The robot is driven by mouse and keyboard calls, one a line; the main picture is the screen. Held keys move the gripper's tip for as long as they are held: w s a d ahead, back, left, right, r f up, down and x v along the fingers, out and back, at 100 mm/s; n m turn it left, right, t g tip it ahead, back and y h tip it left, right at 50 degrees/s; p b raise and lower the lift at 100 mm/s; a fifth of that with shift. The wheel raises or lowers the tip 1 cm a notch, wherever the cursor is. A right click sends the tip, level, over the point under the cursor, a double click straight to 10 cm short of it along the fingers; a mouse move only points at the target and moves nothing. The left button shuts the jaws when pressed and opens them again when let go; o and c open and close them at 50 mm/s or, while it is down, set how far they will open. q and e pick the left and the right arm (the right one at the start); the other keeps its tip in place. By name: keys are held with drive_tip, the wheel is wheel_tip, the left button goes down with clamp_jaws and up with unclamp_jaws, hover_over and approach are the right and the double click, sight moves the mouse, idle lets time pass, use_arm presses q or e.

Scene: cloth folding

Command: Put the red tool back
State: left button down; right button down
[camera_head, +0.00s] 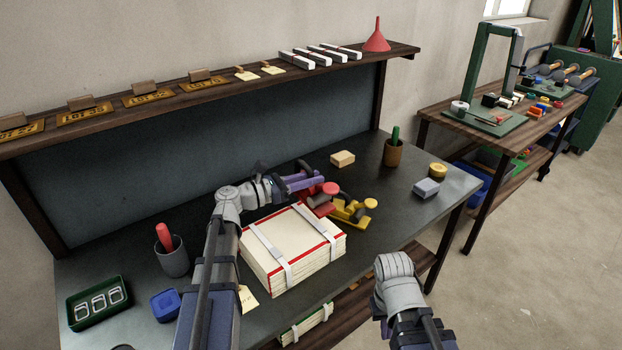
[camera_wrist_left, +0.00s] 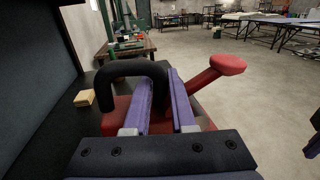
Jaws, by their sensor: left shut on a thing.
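The red tool (camera_head: 322,196) has a black arched handle and a lever with a round red knob. It is at the middle of the workbench, behind the paper stack and left of a similar yellow tool (camera_head: 353,210). In the left wrist view, the red tool's knob (camera_wrist_left: 228,64) is at right and its black handle (camera_wrist_left: 132,68) stands at left. My left gripper (camera_head: 312,181), with purple fingers, is shut on the red tool. The fingers hide part of its body, and I cannot tell whether its base touches the bench.
A strapped paper stack (camera_head: 292,246) is in front of the tools. A grey cup (camera_head: 173,260), green tray (camera_head: 98,302) and blue box (camera_head: 165,304) are at left. A wooden block (camera_head: 342,158), brown cup (camera_head: 393,154) and grey block (camera_head: 426,188) are at right. A shelf (camera_head: 225,91) runs behind.

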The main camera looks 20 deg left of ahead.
use_arm(q)
drive_tip(key=shift+r+p, duration=2.5)
drive_tip(key=shift+r, duration=0.55)
drive_tip(key=shift+f, duration=0.2)
